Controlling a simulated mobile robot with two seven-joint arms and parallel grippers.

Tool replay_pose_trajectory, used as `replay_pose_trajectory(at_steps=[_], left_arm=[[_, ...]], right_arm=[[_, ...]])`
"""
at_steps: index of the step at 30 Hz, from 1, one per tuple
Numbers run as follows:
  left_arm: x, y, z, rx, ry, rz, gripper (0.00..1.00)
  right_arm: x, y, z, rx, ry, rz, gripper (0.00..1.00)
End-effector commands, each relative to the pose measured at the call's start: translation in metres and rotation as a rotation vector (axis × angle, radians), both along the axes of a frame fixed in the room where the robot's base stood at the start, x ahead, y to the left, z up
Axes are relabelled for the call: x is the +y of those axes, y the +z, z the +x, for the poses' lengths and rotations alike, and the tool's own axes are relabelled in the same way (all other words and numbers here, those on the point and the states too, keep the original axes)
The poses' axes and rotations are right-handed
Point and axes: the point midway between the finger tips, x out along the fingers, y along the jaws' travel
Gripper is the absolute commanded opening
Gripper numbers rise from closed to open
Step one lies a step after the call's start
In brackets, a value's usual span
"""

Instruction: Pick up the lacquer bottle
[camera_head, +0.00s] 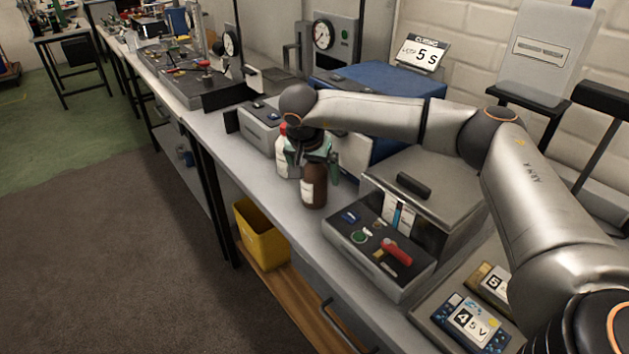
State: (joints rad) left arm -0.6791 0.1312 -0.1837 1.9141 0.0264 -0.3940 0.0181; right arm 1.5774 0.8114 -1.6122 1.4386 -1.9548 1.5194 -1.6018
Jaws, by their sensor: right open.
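A brown bottle (313,187) with a pale label stands upright near the front edge of the bench; I take it to be the lacquer bottle. A white bottle with a red cap (283,150) stands just behind it to the left. My right gripper (318,158) is over the brown bottle's top, pointing down, and hides its cap and neck. The gripper is open; whether its fingers touch the bottle cannot be told. My left gripper is not in view.
A grey machine with a control panel (378,245) and red handle stands right of the bottles. A blue-topped box (385,78) and a small grey unit (258,124) are behind. Signs (470,318) lie at the lower right. A yellow bin (261,235) sits below the bench.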

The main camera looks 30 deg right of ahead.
Motion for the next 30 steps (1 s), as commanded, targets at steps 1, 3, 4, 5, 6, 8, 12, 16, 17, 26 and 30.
replay_pose_trajectory(at_steps=[1, 3, 4, 5, 6, 8, 12, 16, 17, 26, 30], left_arm=[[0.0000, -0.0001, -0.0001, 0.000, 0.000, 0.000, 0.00], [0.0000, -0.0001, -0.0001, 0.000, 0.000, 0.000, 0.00], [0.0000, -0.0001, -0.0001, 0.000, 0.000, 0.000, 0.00], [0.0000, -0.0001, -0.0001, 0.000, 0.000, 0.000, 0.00], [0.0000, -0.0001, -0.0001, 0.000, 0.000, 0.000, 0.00], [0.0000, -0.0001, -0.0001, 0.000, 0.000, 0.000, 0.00], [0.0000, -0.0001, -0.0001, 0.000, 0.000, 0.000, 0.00], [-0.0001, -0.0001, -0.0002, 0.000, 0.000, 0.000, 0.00], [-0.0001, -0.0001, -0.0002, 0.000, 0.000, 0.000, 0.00], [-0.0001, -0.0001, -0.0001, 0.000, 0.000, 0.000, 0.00], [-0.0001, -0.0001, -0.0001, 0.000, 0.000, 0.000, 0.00]], right_arm=[[0.0002, 0.0000, 0.0001, 0.000, 0.001, 0.000, 1.00], [0.0003, -0.0001, 0.0000, 0.000, 0.001, 0.000, 1.00], [0.0003, 0.0000, 0.0000, 0.000, 0.000, 0.000, 0.99], [0.0003, 0.0000, 0.0000, 0.000, 0.000, 0.000, 0.95], [0.0003, 0.0001, 0.0000, 0.000, 0.000, 0.000, 0.91], [0.0003, 0.0001, 0.0000, 0.000, 0.000, 0.000, 0.84], [0.0004, 0.0003, -0.0001, 0.000, 0.000, 0.000, 0.69], [0.0004, 0.0003, -0.0001, 0.000, 0.000, 0.000, 0.54], [0.0004, 0.0003, -0.0001, 0.000, 0.000, 0.000, 0.51], [0.0003, 0.0004, 0.0000, 0.000, 0.000, 0.000, 0.17], [0.0004, 0.0005, 0.0000, 0.000, 0.000, 0.000, 0.01]])
